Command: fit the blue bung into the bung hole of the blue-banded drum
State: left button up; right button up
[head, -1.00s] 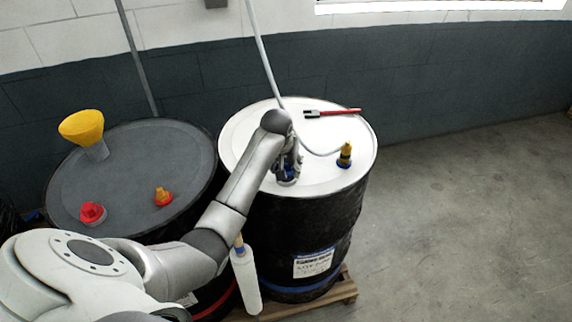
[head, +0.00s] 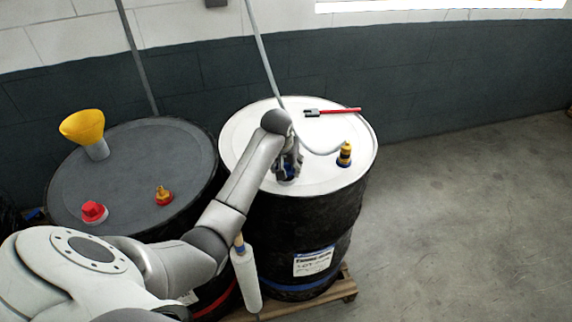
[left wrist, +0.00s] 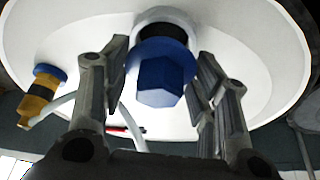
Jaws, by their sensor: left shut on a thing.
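The blue-banded drum (head: 310,205) is black with a white lid and a blue band near its base. My left gripper (head: 287,170) is low over the near left part of its lid. Right behind the bung is the white collar of the bung hole (left wrist: 165,14), with a dark opening partly hidden by the flange. I cannot tell whether the bung's thread is inside the hole. My right gripper is out of view.
A yellow and blue fitting (head: 344,155) with a pale hose (head: 264,60) stands on the same lid, near a red-handled tool (head: 335,112). A grey-topped drum (head: 130,165) at left carries a yellow funnel (head: 82,127), a red cap (head: 94,211) and a small fitting (head: 163,195). Floor at right is clear.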

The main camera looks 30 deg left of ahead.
pick_arm(q)
jog(key=shift+f+b, duration=0.35)
jog(key=shift+f, duration=0.5)
jog(key=o, duration=1.1)
jog(key=shift+c, duration=0.2)
jog(key=v, duration=1.2)
